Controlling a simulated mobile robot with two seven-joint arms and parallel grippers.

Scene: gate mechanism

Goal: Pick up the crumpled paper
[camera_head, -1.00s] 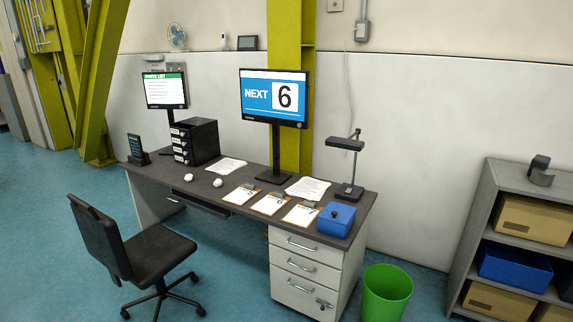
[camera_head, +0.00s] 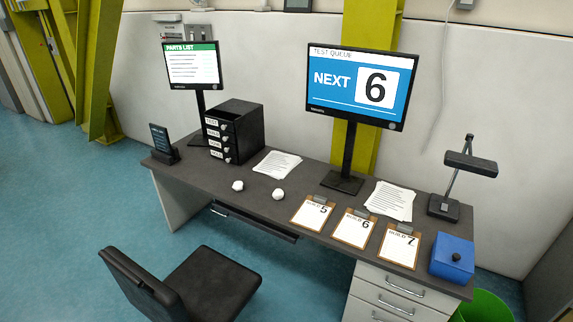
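Two small white crumpled paper balls lie on the dark desk top, left of the clipboards. The left paper ball (camera_head: 238,185) is near the drawer box. Nothing touches either ball. Neither of my grippers shows in the head view.
The desk (camera_head: 325,180) has a black chair (camera_head: 210,285) in front of its left part. A black drawer box (camera_head: 235,130), two monitors, paper sheets, several clipboards (camera_head: 353,229), a lamp (camera_head: 455,185) and a blue box (camera_head: 452,257) stand or lie on it. A green bin (camera_head: 484,306) is at lower right.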

